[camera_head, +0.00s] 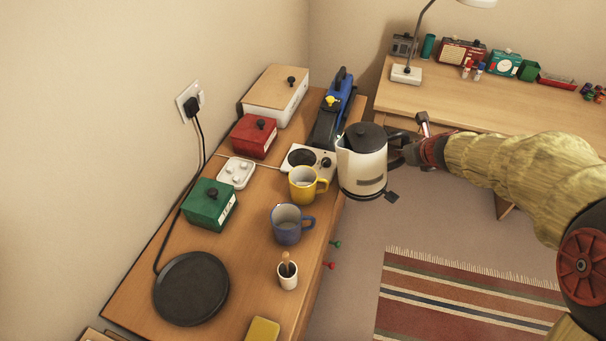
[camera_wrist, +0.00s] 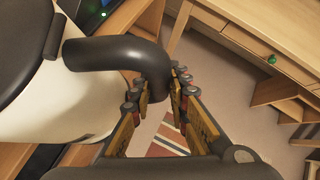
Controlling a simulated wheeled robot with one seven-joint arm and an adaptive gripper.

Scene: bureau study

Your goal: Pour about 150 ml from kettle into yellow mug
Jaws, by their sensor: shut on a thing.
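The kettle (camera_head: 362,167) is cream with a black lid, spout side to the left and handle to the right. It looks upright and hangs at the right edge of the bureau top, beside the yellow mug. My gripper (camera_head: 410,149) is shut on its black handle; in the wrist view the fingers (camera_wrist: 159,95) close around the handle (camera_wrist: 120,55), with the cream body (camera_wrist: 60,105) at left. The yellow mug (camera_head: 303,188) stands upright on the bureau, left of and lower than the kettle, its handle to the right. Its fill level is unclear.
A blue mug (camera_head: 287,227) stands in front of the yellow mug, with a white cup (camera_head: 288,276) nearer. A small white hot plate (camera_head: 301,158) and blue machine (camera_head: 333,110) stand behind. The black round base (camera_head: 191,288) is at front left. A desk (camera_head: 485,92) stands behind.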

